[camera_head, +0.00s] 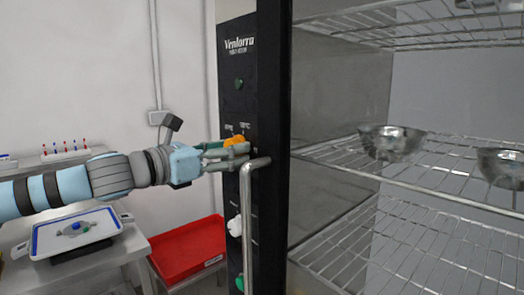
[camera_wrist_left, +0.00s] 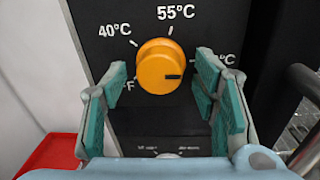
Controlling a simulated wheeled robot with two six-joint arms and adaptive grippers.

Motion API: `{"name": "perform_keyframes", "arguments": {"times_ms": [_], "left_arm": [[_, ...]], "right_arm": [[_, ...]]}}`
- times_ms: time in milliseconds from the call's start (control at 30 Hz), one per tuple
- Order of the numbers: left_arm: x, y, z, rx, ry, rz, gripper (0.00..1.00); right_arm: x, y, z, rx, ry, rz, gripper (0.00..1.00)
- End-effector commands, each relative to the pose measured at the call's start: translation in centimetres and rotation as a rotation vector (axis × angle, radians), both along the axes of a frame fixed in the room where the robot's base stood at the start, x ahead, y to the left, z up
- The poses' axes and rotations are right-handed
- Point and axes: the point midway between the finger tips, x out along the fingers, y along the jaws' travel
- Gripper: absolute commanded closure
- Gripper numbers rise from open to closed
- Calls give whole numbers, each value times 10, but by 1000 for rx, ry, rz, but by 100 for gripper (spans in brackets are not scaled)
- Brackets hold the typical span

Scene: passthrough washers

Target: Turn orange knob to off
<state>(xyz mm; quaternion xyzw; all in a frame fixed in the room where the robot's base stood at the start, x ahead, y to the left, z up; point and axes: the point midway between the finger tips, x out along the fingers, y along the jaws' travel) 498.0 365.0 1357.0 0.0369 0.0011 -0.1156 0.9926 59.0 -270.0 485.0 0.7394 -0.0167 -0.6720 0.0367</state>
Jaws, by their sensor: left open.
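The orange knob (camera_wrist_left: 158,68) is on the black control panel (camera_wrist_left: 100,45) of a tall cabinet. The labels 40°C and 55°C are readable, and only an "F" shows of the lower-left label. My left gripper (camera_wrist_left: 163,82) is open, with one green-padded finger on each side of the knob. I cannot tell whether the pads touch it. In the head view the orange knob (camera_head: 235,140) shows just above the left gripper's fingers (camera_head: 226,152). My right gripper is not in view.
A metal door handle (camera_head: 249,215) stands close below and right of the left fingers. A white knob (camera_head: 234,226) sits lower on the panel. The open cabinet holds wire shelves and metal bowls (camera_head: 390,140). A red bin (camera_head: 190,250) is at lower left.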

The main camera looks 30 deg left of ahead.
Motion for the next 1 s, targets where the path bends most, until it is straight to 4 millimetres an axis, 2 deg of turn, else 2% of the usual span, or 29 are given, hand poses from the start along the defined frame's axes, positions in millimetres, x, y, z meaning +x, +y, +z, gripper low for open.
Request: {"name": "perform_keyframes", "arguments": {"times_ms": [333,633,1000], "left_arm": [[2,1,0,2,0,8,46],[3,0,0,2,0,6,92],[2,1,0,-39,12,8,94]], "right_arm": [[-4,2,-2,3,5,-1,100],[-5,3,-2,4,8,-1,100],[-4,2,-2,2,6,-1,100]]}}
